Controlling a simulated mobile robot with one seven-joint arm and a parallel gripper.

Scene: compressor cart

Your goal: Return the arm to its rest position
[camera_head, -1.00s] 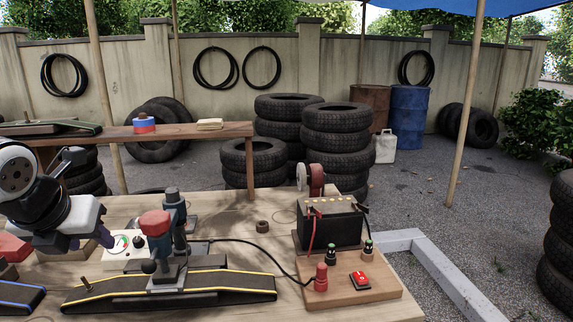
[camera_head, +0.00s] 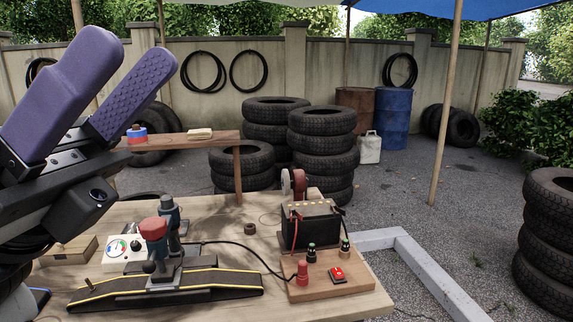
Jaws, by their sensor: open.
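My gripper (camera_head: 100,105) is large and close to the camera at the left, with two purple padded fingers pointing up and to the right. The fingers stand apart with nothing between them. My dark arm links (camera_head: 50,205) run down the left edge. The gripper is raised above the wooden workbench (camera_head: 215,220) and touches nothing that I can see. It hides part of the back wall and the left end of the rear bench.
Tyre stacks (camera_head: 322,150) stand behind. The bench's middle is mostly clear.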

